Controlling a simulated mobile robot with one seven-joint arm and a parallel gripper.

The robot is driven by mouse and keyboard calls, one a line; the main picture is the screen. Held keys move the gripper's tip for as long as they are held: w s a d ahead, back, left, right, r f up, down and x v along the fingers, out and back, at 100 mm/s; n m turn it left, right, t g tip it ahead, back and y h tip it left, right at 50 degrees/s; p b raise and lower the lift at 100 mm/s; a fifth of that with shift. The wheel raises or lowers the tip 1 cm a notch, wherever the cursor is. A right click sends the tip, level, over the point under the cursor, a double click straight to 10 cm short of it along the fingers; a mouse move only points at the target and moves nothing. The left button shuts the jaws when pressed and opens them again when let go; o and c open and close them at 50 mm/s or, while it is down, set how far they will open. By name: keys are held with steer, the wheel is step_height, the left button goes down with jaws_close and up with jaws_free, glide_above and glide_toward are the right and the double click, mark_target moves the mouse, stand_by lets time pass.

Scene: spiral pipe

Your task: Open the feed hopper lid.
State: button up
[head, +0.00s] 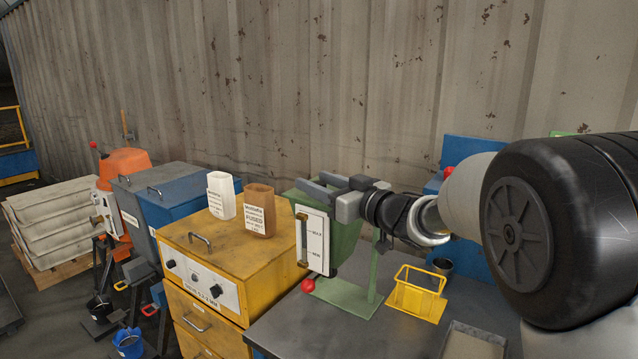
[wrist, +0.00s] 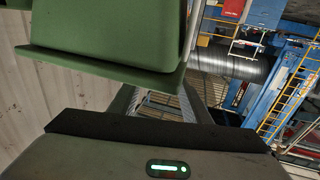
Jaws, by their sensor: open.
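The green feed hopper (head: 346,240) stands on a green stand, with a white MAX/MIN gauge plate (head: 316,240) on its front. My gripper (head: 312,181) is at the hopper's top, its two grey fingers apart and pointing left. Nothing shows between the fingers. They hide much of the hopper's top, so I cannot make out the lid or its position in the head view. In the wrist view, a green panel with a projecting lip (wrist: 110,68) lies close to the open fingers (wrist: 158,98); I cannot tell whether this lip is lid or rim, or whether the fingers touch it.
A yellow cabinet (head: 230,262) stands left of the hopper, with a white container (head: 221,195) and a brown container (head: 259,210) on top. A red ball (head: 308,286) sits at the stand's base. A yellow wire basket (head: 417,293) is on the grey table. A corrugated wall (head: 270,90) stands behind.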

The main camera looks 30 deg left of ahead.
jaws_close()
steer(key=shift+r, duration=0.1)
